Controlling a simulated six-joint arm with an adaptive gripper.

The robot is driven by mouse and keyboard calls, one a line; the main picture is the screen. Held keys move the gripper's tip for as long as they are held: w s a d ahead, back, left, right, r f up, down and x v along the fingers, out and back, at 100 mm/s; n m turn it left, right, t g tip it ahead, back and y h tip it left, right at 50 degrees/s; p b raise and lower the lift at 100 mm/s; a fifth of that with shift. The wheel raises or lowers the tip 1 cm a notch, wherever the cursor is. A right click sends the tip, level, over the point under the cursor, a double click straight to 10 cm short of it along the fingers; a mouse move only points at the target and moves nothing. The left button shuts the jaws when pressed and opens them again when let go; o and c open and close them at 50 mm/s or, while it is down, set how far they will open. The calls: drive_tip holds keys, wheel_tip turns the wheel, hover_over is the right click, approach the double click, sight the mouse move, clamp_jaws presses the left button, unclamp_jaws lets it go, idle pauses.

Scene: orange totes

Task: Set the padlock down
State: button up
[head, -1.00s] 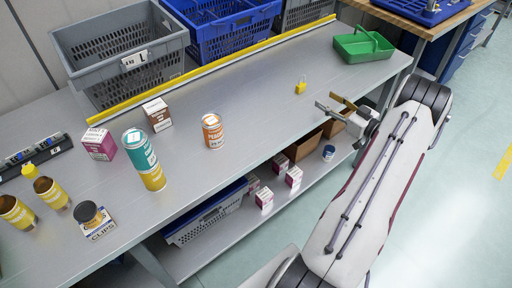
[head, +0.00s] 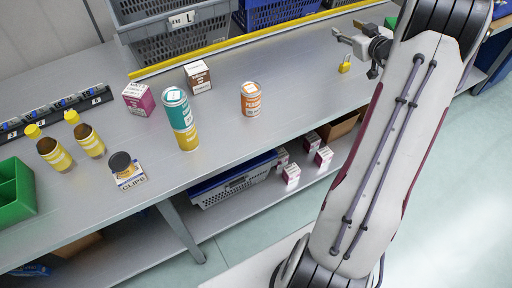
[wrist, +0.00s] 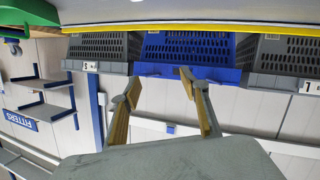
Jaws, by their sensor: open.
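The yellow padlock (head: 345,64) stands on the grey bench top in the head view, to the right of the orange-labelled can. My gripper (head: 346,29) is open and empty. In the head view it appears just above and beyond the padlock, apart from it. In the wrist view the two fingers of my gripper (wrist: 158,83) are spread with nothing between them, and the padlock is not seen there.
A yellow strip (head: 240,38) runs along the back of the bench, with grey (head: 160,42) and blue (head: 275,15) crates behind it. An orange can (head: 251,99), a stacked teal-and-yellow can (head: 180,118) and small boxes stand left. The bench between can and padlock is clear.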

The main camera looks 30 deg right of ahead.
drive_tip(key=w+a+r+g+h, duration=0.1)
drive_tip(key=w+a+r, duration=0.1)
drive_tip(key=a+r, duration=0.4)
drive_tip(key=s+a+r+m+g, duration=0.1)
drive_tip(key=s+a+r+g, duration=0.2)
drive_tip(key=a, duration=0.6)
drive_tip(key=s+a+r+m, duration=0.1)
drive_tip(key=s+a+r, duration=0.25)
drive_tip(key=a, duration=0.55)
drive_tip(key=s+a+f+n+g+y, duration=0.1)
drive_tip(key=s+a+f+g+y, duration=0.1)
drive_tip(key=s+a, duration=1.1)
drive_tip(key=s+a+f+n+g+y, duration=0.1)
drive_tip(key=s+a+f+g+y, duration=0.1)
drive_tip(key=s+a, duration=1)
drive_tip(key=shift+s+a+f+g+y, duration=0.35)
drive_tip(key=shift+a+f+y, duration=0.15)
drive_tip(key=shift+f, duration=0.45)
drive_tip(key=c, duration=0.4)
